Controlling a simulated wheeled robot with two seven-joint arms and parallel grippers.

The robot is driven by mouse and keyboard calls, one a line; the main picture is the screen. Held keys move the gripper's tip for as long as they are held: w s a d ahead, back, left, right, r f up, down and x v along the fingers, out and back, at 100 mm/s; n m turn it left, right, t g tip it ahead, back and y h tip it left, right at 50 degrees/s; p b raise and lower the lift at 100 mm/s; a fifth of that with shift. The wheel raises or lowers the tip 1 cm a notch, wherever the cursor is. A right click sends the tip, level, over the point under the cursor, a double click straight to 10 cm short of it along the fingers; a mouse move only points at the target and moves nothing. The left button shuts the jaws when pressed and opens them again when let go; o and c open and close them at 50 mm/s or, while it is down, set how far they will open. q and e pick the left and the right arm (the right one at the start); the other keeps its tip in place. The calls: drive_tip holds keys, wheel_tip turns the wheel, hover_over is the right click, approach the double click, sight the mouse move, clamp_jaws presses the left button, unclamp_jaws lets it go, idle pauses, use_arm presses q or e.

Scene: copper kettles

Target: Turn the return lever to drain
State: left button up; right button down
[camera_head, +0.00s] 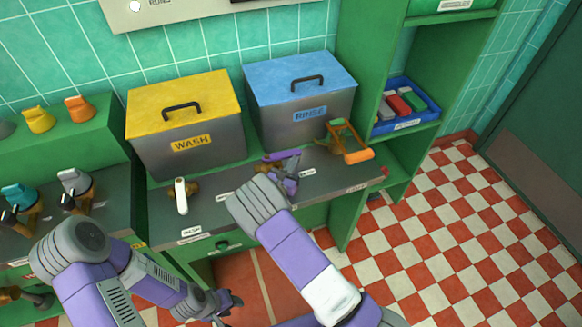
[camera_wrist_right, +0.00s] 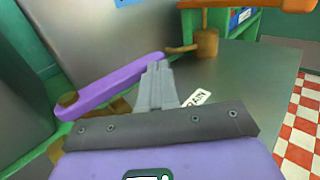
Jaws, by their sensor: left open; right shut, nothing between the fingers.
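The lever with a purple handle (camera_head: 282,156), taken as the return lever, is on the counter in front of the blue-lidded rinse box. In the right wrist view the purple handle (camera_wrist_right: 110,88) slants up to the right from a brass pivot (camera_wrist_right: 68,99). My right gripper (camera_head: 290,176) is shut and empty; in its wrist view the fingertips (camera_wrist_right: 157,68) are at the handle's right end, and I cannot tell whether they touch it. A partly hidden white label (camera_wrist_right: 197,97), ending in "AIN", lies right of the fingers. My left gripper (camera_head: 230,301) is open, low, before the counter.
The wash box (camera_head: 190,143) and rinse box (camera_head: 300,117) stand behind the counter. A white-handled lever (camera_head: 181,195) is left of my right gripper. A wooden frame with an orange handle (camera_head: 358,156) stands close on the right. A blue bin (camera_head: 413,117) sits on the shelf.

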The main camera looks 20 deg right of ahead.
drive_tip(key=shift+w+d, duration=0.15)
drive_tip(key=shift+w, duration=0.15)
idle(0.5)
use_arm(q)
drive_tip(key=shift+s+d+r+p, duration=0.1)
drive_tip(key=shift+s+r+p, duration=0.2)
drive_tip(key=shift+r+p, duration=0.5)
drive_tip(key=shift+s+r+p, duration=0.25)
drive_tip(key=shift+r+p, duration=0.5)
use_arm(e)
drive_tip(key=s, duration=1.4)
drive_tip(key=shift+d, duration=0.2)
